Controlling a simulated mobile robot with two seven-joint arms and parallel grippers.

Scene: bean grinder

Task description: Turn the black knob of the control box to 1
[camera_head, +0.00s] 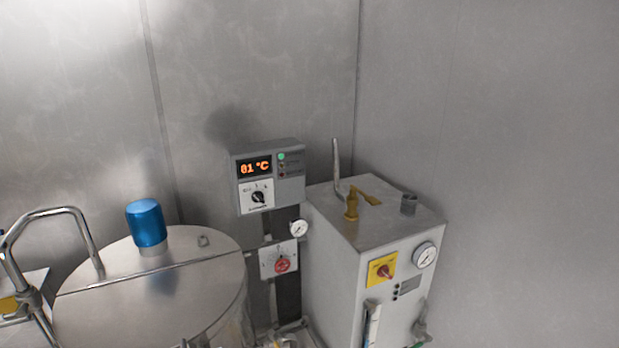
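The control box (286,190) is a grey box on a dark post, with its front facing me. Its display (254,168) shows orange digits that look like "01 °C", with a green light beside it. The black knob (259,197) sits on a white plate below the display. Its pointer seems to tilt up and to the left, but the marks around it are too small to read. Neither of my grippers is in view, and nothing touches the knob.
A steel vat (110,295) with a blue cap (146,222) and a bent pipe stands at the left. A metal cabinet (333,275) with a red-and-yellow switch (382,270) and a gauge (425,255) stands at the right. A red knob (282,264) is below the control box.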

